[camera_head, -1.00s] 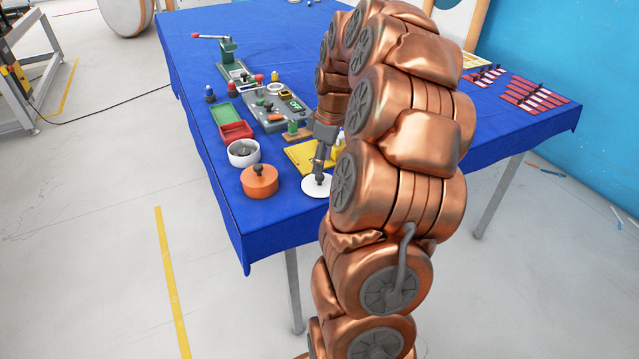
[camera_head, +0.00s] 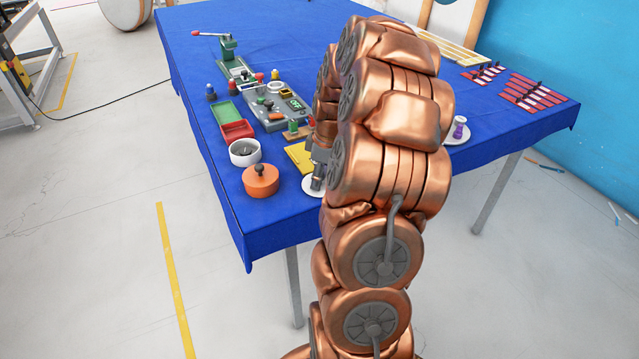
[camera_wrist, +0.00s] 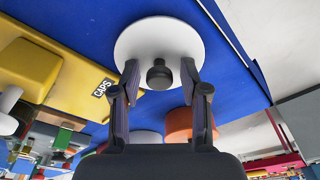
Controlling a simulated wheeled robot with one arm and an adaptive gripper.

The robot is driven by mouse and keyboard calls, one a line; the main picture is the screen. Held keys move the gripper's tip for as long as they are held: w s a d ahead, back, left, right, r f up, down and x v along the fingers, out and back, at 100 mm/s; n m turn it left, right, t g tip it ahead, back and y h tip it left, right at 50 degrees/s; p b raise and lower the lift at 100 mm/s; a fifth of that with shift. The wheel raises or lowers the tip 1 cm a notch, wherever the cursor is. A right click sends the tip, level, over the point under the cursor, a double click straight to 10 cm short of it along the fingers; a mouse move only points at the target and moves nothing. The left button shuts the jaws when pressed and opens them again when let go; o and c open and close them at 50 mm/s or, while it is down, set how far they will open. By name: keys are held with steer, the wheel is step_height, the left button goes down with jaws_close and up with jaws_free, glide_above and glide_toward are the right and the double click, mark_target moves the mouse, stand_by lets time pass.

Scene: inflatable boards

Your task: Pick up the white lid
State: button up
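The white lid (camera_wrist: 160,35) is a round white disc with a dark knob (camera_wrist: 159,74) at its middle. In the head view the lid (camera_head: 309,187) lies on the blue table near its front edge, partly hidden by my gripper and arm. My gripper (camera_wrist: 160,78) is open in the wrist view, with one finger on each side of the knob. A gap shows between the knob and each finger. In the head view my gripper (camera_head: 317,184) is low over the lid, its fingertips hard to make out.
An orange pot (camera_head: 260,182) with a knobbed lid and an open white pot (camera_head: 244,153) stand left of the lid. A yellow box (camera_wrist: 30,68) marked CAPS is beside it. The table's front edge is near.

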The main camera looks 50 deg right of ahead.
jaws_close()
